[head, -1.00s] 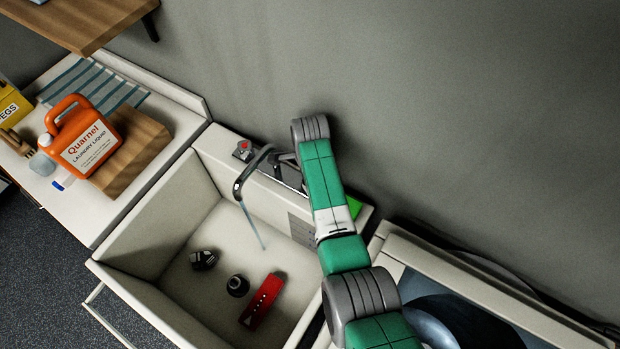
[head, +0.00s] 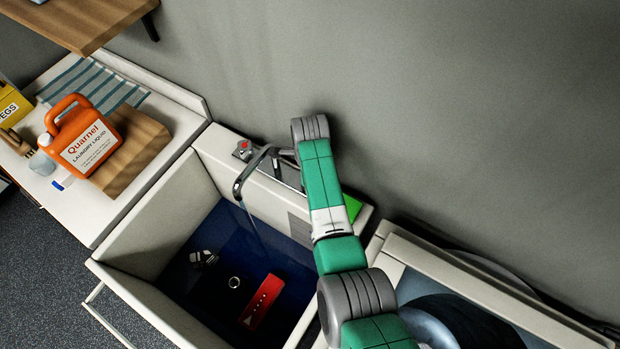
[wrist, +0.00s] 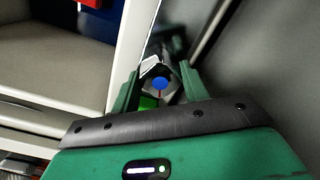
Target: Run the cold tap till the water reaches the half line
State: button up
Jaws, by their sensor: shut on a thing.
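The cold tap's handle (wrist: 148,64) with its blue cap (wrist: 159,83) sits between my fingers in the wrist view. My gripper (wrist: 158,92) is shut on it; in the head view my arm hides this grip. The curved grey spout (head: 241,186) hangs over the sink (head: 172,222), and a thin stream (head: 252,222) falls from it. Dark blue water (head: 221,231) covers the sink floor. A grey marked panel (head: 299,229) is on the sink's back wall, its lower part near the water. I cannot tell which line the water meets.
The red-marked tap (head: 243,149) is left of the spout. A red bar (head: 262,301), a ring-topped piece (head: 234,283) and a black-and-white piece (head: 204,258) lie in the water. An orange laundry bottle (head: 84,144) stands on the left counter. The wall is close behind.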

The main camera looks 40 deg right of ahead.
jog(key=o, duration=1)
jog(key=shift+r, duration=0.15)
notch_tip(320, 180, up, 8)
jog(key=shift+f, duration=0.15)
